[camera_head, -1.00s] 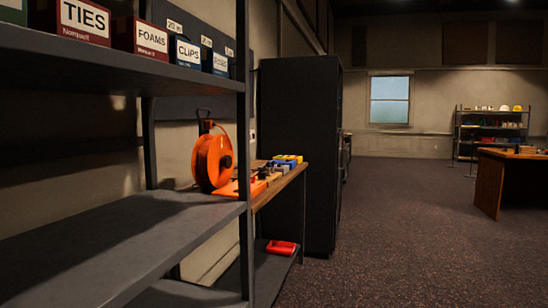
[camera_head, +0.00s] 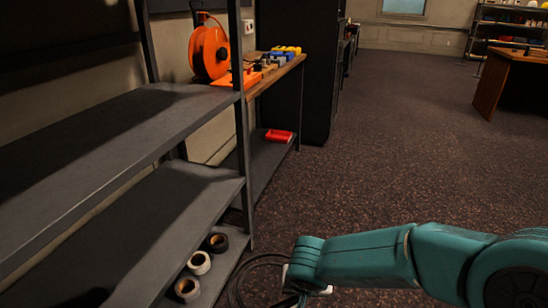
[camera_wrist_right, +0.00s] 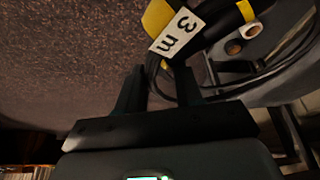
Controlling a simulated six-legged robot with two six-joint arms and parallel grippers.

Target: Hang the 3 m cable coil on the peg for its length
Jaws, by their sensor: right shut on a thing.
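The black cable coil (camera_head: 248,279) hangs at the right arm's end, low in the head view, partly cut off by the bottom edge. In the right wrist view, the coil (camera_wrist_right: 283,66) carries a white "3 m" tag (camera_wrist_right: 177,33) and yellow bands. My right gripper (camera_wrist_right: 159,86) is shut on the coil, close to the tag. In the head view, its teal arm comes in from the right and the jaws are hard to make out. My left gripper is not in view. No length peg is seen in either view.
A dark metal shelf rack (camera_head: 120,121) fills the left, with tape rolls (camera_head: 199,262) on its bottom shelf. Behind it, a bench (camera_head: 268,82) holds an orange cable reel (camera_head: 209,53). A red tray (camera_head: 279,136) sits beneath. The carpet (camera_head: 380,160) is open.

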